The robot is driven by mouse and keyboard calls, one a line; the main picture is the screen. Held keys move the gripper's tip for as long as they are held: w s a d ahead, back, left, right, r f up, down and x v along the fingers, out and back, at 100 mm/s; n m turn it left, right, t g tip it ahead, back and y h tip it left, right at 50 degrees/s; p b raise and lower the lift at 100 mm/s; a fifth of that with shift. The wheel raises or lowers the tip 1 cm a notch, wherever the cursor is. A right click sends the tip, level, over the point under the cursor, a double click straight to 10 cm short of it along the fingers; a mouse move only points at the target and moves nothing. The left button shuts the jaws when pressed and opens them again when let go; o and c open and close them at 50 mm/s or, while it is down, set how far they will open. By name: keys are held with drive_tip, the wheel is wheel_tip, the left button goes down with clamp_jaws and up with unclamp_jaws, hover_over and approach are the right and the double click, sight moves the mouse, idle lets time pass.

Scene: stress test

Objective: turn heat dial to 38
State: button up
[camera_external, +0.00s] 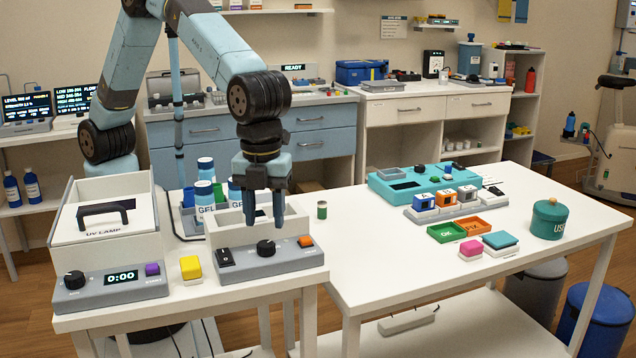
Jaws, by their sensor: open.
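A white open-topped box (222,218) with a grey sloped front panel stands on the left table. A black round dial (265,248) sits in the middle of that panel, between a black rocker switch (225,257) and an orange button (306,242). No number or label on this dial is readable. My gripper (264,220) points down, open, with its fingertips just above and behind the dial in the picture. Its fingers look apart from the dial. Another black dial (74,280) is on the UV lamp box, beside a display (121,276) reading 0:00.
The UV lamp box (105,235) stands at left, with a yellow block (190,267) beside it. A small green container (322,210) is right of the box. The right table's front middle is clear.

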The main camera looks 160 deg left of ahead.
sight(264, 244)
wheel_tip(264, 244, up, 8)
drive_tip(key=shift+r, duration=0.2)
idle(0.3)
drive_tip(key=s+d+r+n+t+y, duration=0.1)
drive_tip(key=s+d+r, duration=0.65)
drive_tip(key=d, duration=0.25)
drive_tip(key=s+d+r+n+t, duration=0.1)
drive_tip(key=s+d+r+n, duration=0.1)
drive_tip(key=s+d+r, duration=0.6)
drive_tip(key=s+d+f+n+t, duration=0.1)
drive_tip(key=s+d, duration=0.3)
drive_tip(key=s, duration=0.4)
drive_tip(key=s+d+f+n+t, duration=0.1)
drive_tip(key=s+d+f, duration=0.2)
drive_tip(key=s, duration=0.6)
drive_tip(key=s+d+f+n+t+h, duration=0.1)
drive_tip(key=s+d+f, duration=0.1)
drive_tip(key=s+d, duration=0.4)
drive_tip(key=shift+s+t, duration=0.3)
drive_tip(key=shift+s, duration=0.85)
